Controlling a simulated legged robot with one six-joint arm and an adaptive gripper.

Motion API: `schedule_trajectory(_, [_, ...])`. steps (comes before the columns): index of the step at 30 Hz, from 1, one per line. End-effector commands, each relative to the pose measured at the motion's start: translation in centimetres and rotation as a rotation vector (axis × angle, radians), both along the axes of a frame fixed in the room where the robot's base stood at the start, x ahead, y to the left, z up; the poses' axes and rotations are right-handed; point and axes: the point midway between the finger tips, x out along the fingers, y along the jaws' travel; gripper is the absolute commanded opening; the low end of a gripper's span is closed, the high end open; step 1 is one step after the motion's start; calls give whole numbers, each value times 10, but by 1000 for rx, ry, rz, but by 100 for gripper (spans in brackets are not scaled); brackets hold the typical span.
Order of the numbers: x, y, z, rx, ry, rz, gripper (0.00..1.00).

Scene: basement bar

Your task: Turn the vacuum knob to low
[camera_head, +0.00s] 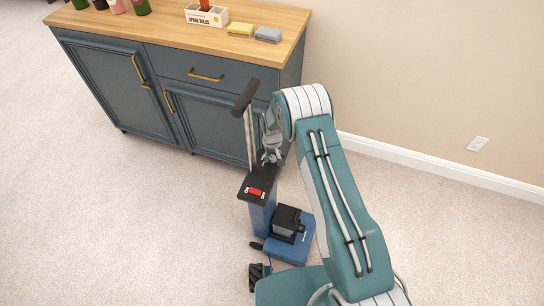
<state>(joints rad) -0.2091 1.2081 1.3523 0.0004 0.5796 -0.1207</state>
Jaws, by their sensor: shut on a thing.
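The upright vacuum (260,215) stands on the carpet in front of the cabinet. It has a blue body, a black top panel with a red part, and a black grip on a pale metal handle. My gripper (270,158) points down at the upper end of the black panel, just right of the handle. It is shut on a small part there, which I take to be the vacuum knob. The fingers cover it, so its shape and setting cannot be read.
A blue-grey cabinet (115,83) with a wooden top stands close behind the vacuum. On it are a white box (206,16), a yellow sponge (240,30), a grey-blue sponge (268,35) and several bottles. The wall (430,75) is at right; carpet at left is clear.

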Motion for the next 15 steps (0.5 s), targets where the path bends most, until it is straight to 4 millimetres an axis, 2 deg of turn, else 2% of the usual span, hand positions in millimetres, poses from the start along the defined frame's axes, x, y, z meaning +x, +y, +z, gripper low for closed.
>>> schedule_trajectory(15, [-3, -1, -4, 0, 10, 490, 0])
